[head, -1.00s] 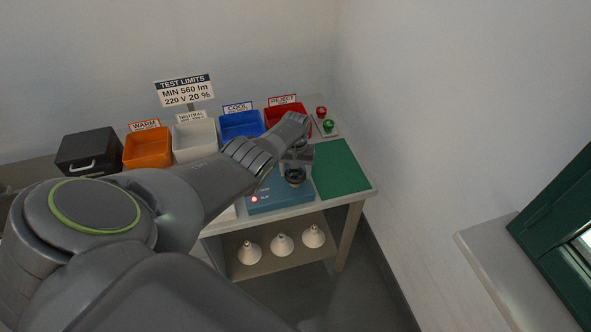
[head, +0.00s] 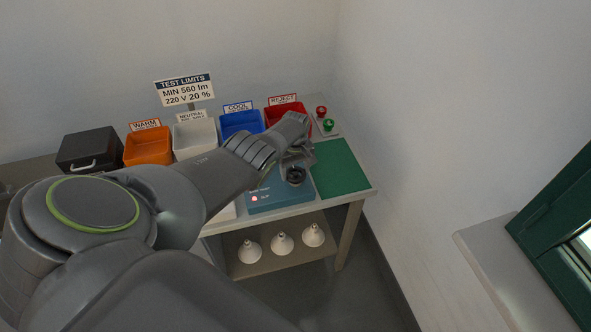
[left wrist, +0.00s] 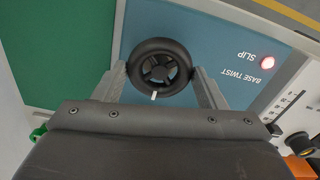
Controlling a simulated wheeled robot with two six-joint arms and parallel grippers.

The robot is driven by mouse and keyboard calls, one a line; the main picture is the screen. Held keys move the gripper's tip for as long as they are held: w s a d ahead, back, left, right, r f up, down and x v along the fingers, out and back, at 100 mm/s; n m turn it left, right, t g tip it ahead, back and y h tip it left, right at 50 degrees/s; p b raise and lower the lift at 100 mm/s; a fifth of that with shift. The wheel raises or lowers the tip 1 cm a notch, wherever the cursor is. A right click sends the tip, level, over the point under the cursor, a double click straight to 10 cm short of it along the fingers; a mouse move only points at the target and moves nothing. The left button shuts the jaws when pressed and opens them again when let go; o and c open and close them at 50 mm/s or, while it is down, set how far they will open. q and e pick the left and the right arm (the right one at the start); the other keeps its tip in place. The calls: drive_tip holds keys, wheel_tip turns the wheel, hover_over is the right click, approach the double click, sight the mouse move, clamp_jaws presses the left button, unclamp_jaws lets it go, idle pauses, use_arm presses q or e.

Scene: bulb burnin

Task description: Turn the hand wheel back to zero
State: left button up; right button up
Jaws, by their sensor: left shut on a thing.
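The black hand wheel (left wrist: 160,66) is on the blue panel marked BASE TWIST and SLIP (left wrist: 225,60). In the left wrist view a white mark shows at its rim, on the side toward my gripper. My left gripper (left wrist: 159,76) is shut on the wheel, one finger on each side of its rim. In the head view the wheel (head: 296,175) shows at the tip of my left gripper (head: 295,168), on the blue unit (head: 272,197). A red lamp (left wrist: 267,62) glows beside the word SLIP. My right gripper is not in view.
An orange bin (head: 148,150), a white bin, a blue bin (head: 241,125) and a red bin stand along the back. A green mat (head: 341,167) lies clear at the right. Red and green buttons (head: 328,125) are behind it. White bulbs (head: 282,243) are on the lower shelf.

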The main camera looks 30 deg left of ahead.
sight(296, 173)
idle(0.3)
use_arm(q)
drive_tip(key=o, duration=1)
drive_tip(key=shift+r+p, duration=1.1)
drive_tip(key=shift+r, duration=0.8)
wheel_tip(296, 173, up, 14)
drive_tip(key=b, duration=0.1)
drive_tip(key=shift+f, duration=0.15)
